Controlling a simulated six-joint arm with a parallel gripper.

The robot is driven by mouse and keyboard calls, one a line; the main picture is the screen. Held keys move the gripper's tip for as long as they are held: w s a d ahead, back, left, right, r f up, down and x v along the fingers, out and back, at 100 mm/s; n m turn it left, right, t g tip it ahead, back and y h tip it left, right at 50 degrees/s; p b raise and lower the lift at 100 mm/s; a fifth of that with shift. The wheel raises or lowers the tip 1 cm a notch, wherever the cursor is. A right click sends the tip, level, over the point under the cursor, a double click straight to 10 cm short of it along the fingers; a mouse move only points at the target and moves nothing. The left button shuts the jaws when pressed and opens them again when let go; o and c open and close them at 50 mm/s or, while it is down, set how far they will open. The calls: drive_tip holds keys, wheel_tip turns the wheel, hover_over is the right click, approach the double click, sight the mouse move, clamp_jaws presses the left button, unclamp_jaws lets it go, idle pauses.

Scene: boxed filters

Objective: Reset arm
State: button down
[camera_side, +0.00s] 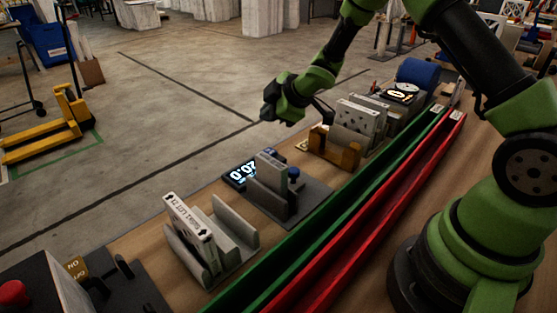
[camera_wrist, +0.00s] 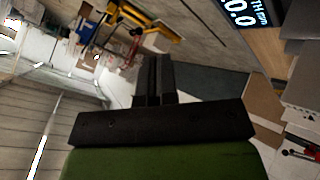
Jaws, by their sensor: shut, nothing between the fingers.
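My gripper (camera_side: 268,107) is at the end of my green arm in the side view, raised above the far edge of the bench and apart from everything on it. In the wrist view its dark fingers (camera_wrist: 154,72) lie together with nothing between them. A white boxed filter with printed lettering (camera_side: 190,222) stands tilted in a grey holder (camera_side: 239,238). A grey block (camera_side: 271,170) stands in a dark fixture (camera_side: 312,210) beside a lit display (camera_side: 241,174). The display also shows in the wrist view (camera_wrist: 243,12).
A green channel (camera_side: 330,217) and a red channel (camera_side: 375,216) run along the bench. A red button (camera_side: 12,292) is at lower left. A yellow pallet jack (camera_side: 45,137) stands on the open floor.

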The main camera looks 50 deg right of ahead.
drive_tip(key=s+r+m+h, duration=0.1)
drive_tip(key=s+r+m, duration=0.35)
drive_tip(key=r, duration=0.35)
drive_tip(key=s+r+m+h, duration=0.25)
drive_tip(key=s+r, duration=0.25)
drive_tip(key=r, duration=0.3)
drive_tip(key=s+a+r+m+g+y, duration=0.1)
drive_tip(key=s+a+m+y, duration=0.1)
drive_tip(key=s, duration=0.8)
drive_tip(key=s+a+r+m+y, duration=0.2)
drive_tip(key=s+a+m, duration=0.3)
drive_tip(key=s, duration=0.5)
drive_tip(key=shift+m+g, duration=0.3)
drive_tip(key=shift+g, duration=0.1)
